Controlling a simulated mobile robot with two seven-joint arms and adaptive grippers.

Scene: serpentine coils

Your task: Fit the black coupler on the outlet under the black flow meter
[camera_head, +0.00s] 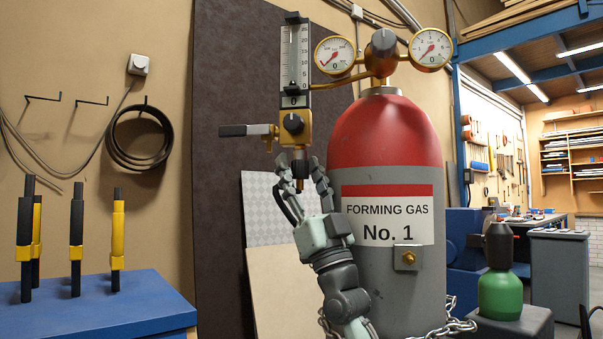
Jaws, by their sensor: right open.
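The black flow meter (294,62) stands upright beside the gas cylinder, with a scale tube and a brass block (294,127) at its lower end. A short dark cylindrical piece, which looks like the black coupler (299,169), is directly under the block, in line with the outlet. A small brownish tip shows below it. The outlet itself is hidden, and I cannot tell how firmly the piece is seated. My right gripper (300,178) comes from below. Its fingers are open on either side of the dark piece, with gaps visible. My left gripper is not in view.
The red and grey cylinder (390,150) stands close to the right of my right gripper, with two gauges above and a chain (445,325) below. A brass fitting with a black handle (243,130) juts left. A blue table (95,310) holds several black and yellow rods.

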